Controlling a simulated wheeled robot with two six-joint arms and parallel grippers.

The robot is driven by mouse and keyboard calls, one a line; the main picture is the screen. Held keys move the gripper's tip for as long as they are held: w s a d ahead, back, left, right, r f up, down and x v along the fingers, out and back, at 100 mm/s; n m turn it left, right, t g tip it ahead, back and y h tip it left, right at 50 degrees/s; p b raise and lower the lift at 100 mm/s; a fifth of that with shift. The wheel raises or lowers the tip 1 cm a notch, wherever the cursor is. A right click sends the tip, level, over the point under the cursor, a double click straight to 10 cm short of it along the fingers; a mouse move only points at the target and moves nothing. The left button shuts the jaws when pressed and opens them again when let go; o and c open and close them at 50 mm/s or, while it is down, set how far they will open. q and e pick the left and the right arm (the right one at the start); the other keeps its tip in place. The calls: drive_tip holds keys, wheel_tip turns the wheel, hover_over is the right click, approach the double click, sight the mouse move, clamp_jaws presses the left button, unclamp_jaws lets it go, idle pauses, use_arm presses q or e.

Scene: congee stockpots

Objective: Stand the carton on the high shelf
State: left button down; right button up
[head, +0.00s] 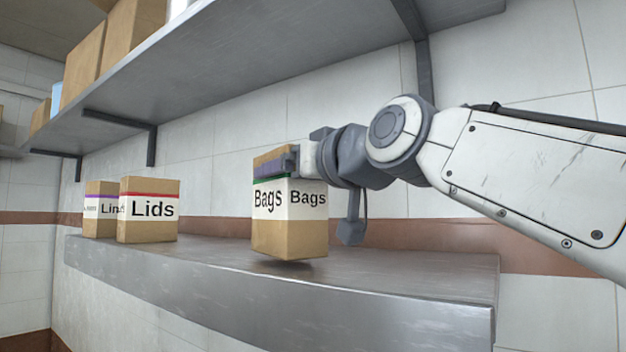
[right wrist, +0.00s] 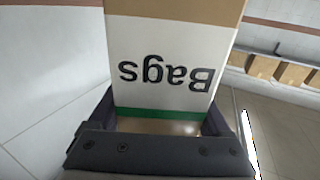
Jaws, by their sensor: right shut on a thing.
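The carton (head: 290,232) is a brown box with a white "Bags" label and a green stripe. It is upright with a slight tilt, over the middle of the metal shelf (head: 400,275). A shadow lies under it, and its base looks just clear of the surface. My right gripper (head: 276,167) comes from the right and is shut on the carton's upper part. In the right wrist view the carton (right wrist: 175,30) sits between both fingers, its label upside down. The carton's far sides are hidden. My left gripper is out of view.
A "Lids" carton (head: 149,210) and another carton (head: 98,209), partly behind it, stand at the shelf's left. An upper shelf (head: 260,45) with brackets and brown boxes (head: 133,28) hangs above. The metal shelf is bare between the Lids and Bags cartons and to the right.

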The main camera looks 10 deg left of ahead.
drive_tip(key=shift+a+f, duration=0.1)
drive_tip(key=shift+f, duration=0.15)
drive_tip(key=shift+f, duration=0.2)
drive_tip(key=o, duration=1.5)
drive_tip(key=b+v, duration=0.6)
drive_tip(key=v, duration=0.6)
drive_tip(key=shift+r, duration=0.15)
